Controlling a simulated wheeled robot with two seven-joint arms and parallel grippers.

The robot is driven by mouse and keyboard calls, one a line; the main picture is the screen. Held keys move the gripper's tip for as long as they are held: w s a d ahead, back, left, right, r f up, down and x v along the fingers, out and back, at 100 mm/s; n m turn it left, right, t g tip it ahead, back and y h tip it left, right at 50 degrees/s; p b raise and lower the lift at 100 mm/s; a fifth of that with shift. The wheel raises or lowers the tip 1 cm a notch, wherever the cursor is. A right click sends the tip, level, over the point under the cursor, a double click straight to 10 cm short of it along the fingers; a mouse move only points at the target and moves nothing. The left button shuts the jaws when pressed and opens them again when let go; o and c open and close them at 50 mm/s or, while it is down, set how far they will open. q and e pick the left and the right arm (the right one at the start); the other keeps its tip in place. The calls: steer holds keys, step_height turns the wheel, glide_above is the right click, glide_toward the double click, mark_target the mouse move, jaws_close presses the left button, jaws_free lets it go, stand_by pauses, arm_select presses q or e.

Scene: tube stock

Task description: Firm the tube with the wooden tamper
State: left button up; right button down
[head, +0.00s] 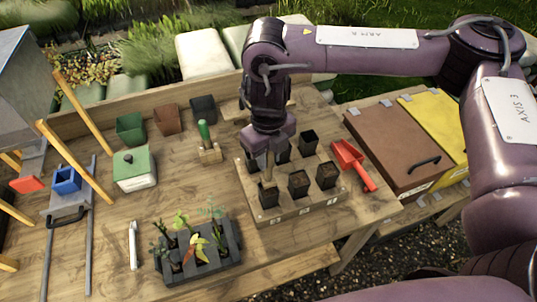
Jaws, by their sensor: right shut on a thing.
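My right gripper (268,152) reaches down over the wooden tube rack (290,209). It is shut on a pale wooden piece, seemingly the wooden tamper (268,174), mostly hidden by the gripper. The tamper's lower end is at the mouth of the front-left dark tube (268,197); I cannot tell whether it touches the soil. Other dark square tubes stand in the rack, among them the front-middle tube (299,185) and front-right tube (327,175). The back-left tubes are partly hidden by the gripper. My left gripper is not in view.
A green-handled tool (204,132) stands in a wooden block left of the rack. A dark seedling tray (204,262) is in front, a green-lidded box (134,169) further left. A red scoop (353,164) and brown box (400,147) are on the right.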

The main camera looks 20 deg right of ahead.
steer(key=shift+r+p, duration=1.45)
steer(key=shift+r, duration=0.3)
steer(key=shift+r+p, duration=0.65)
steer(key=shift+r, duration=0.5)
steer(key=shift+f, duration=0.1)
